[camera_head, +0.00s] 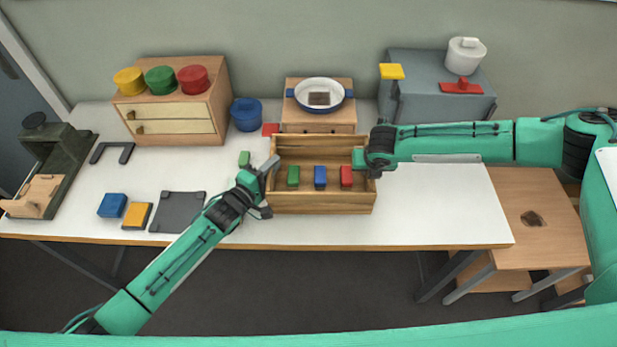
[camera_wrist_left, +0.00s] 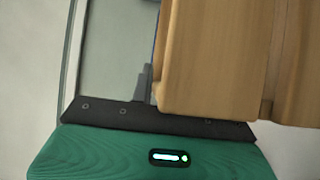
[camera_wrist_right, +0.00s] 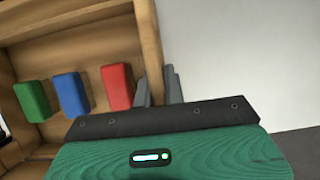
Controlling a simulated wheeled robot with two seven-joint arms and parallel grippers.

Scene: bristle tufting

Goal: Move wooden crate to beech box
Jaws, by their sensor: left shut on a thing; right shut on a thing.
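The wooden crate (camera_head: 320,202) is at the middle of the white table and holds a green block (camera_head: 293,176), a blue block (camera_head: 320,177) and a red block (camera_head: 346,176). My left gripper (camera_head: 266,188) is shut on its left wall, which fills much of the left wrist view (camera_wrist_left: 215,60). My right gripper (camera_head: 370,160) is shut on its right wall, also seen in the right wrist view (camera_wrist_right: 149,40). I cannot tell whether the crate touches the table. A light wooden box (camera_head: 318,128) stands directly behind it, perhaps the beech box, with a blue-rimmed pan on top.
A wooden drawer cabinet (camera_head: 180,125) with three coloured round lids stands back left. A blue pot (camera_head: 246,114), a red piece (camera_head: 271,129) and a green block (camera_head: 244,159) lie near the crate. A grey cabinet (camera_head: 440,95) stands back right. The table right of the crate is clear.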

